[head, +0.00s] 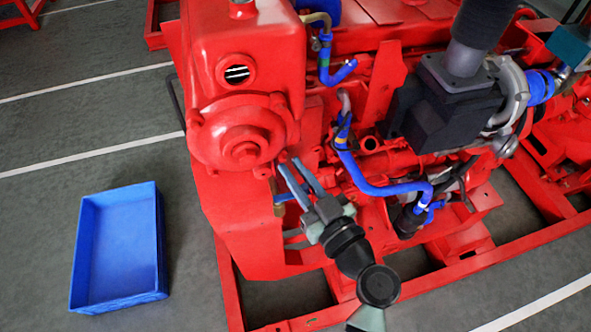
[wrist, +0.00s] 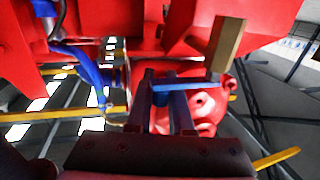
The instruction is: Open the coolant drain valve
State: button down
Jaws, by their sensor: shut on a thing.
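The coolant drain valve shows in the head view as a small brass body (head: 278,210) with a blue lever (head: 284,197), low on the front of the red pumpset. In the wrist view, the brass body (wrist: 228,45) hangs at the upper right, and the blue lever (wrist: 195,86) runs left from its end. My gripper (head: 290,164) reaches up to the valve from the lower right. In the wrist view, my gripper (wrist: 161,85) has its two fingers around the left part of the lever, shut on it. The fingers hide part of the lever.
A blue tray (head: 161,235) lies on the grey floor to the left, apart from the pumpset. Blue hoses (head: 372,187) and red engine parts crowd the right of my gripper. The red base frame (head: 229,285) runs below. Floor around the tray is clear.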

aim_at(307, 189)
jog(key=s+m+t+h+p, duration=0.1)
jog(key=m+h, duration=0.1)
jog(key=h, duration=0.1)
jog(key=d+m+t+h+p, duration=0.1)
jog(key=m+h, duration=0.2)
jog(key=h, duration=0.1)
jog(key=s+d+m+t+h+p, duration=0.1)
jog(key=m+h+p, duration=0.1)
jog(key=h, duration=0.2)
jog(key=shift+s+r+m, duration=0.3)
jog(key=shift+s, duration=0.05)
jog(key=m+h+p, duration=0.1)
jog(key=p, duration=0.1)
jog(key=h+p, duration=0.2)
jog(key=shift+s+r+m+g, duration=0.15)
jog(key=shift+s+m+g, duration=0.15)
jog(key=shift+s+m, duration=0.1)
jog(key=s+m+g+h+b, duration=0.1)
jog(key=m+g+h, duration=0.1)
jog(key=m+h, duration=0.1)
jog(key=s+m+g+h+b, duration=0.1)
jog(key=m+g+h, duration=0.1)
jog(key=g+h, duration=0.1)
jog(key=s+a+f+m+g+h+b, duration=0.1)
jog(key=m+g+h, duration=0.1)
jog(key=m+h, duration=0.1)
jog(key=shift+s+f+m+g+h, duration=0.1)
jog(key=shift+s+m+g+h, duration=0.2)
jog(key=shift+h, duration=0.6)
